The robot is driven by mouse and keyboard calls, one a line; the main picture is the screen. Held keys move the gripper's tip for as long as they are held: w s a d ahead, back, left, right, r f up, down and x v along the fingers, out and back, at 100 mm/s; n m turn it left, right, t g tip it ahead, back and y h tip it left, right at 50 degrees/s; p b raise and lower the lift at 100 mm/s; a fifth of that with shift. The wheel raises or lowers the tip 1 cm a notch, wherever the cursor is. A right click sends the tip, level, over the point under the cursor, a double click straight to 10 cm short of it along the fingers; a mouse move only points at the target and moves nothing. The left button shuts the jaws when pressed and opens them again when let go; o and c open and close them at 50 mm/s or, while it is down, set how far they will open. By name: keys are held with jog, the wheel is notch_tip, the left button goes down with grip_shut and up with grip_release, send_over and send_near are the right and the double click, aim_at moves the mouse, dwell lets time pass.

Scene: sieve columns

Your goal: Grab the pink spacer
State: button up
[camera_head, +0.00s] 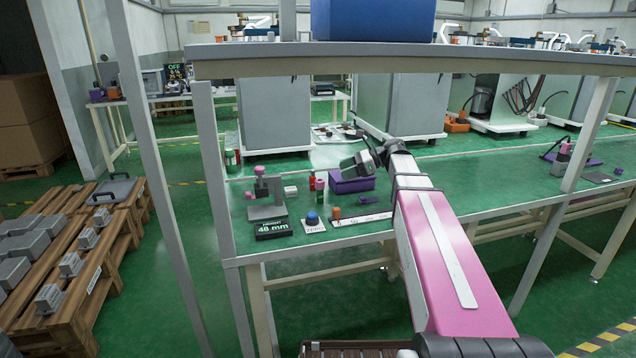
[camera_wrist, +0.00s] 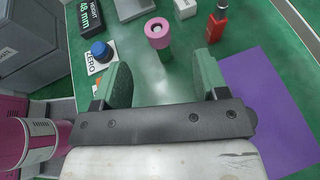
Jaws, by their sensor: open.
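In the head view a small pink piece (camera_head: 320,184), likely the same spacer, shows left of my gripper. My gripper (camera_wrist: 162,78) is open and empty. Its two green fingers stand apart, with the spacer beyond the tips and roughly centred between them. In the head view my gripper (camera_head: 358,163) is above the bench near the purple box.
A purple box (camera_head: 352,182) is close on the gripper's right in the wrist view (camera_wrist: 268,105). A red bottle (camera_wrist: 218,22) and white block (camera_wrist: 186,8) stand beyond the spacer. A blue button (camera_head: 312,217) and a 48 mm height display (camera_head: 273,230) lie left. A shelf (camera_head: 400,60) spans above.

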aim_at(318, 181)
jog(key=x, duration=1)
jog(key=shift+s+f, duration=0.25)
jog(key=c, duration=1.1)
jog(key=shift+r, duration=0.15)
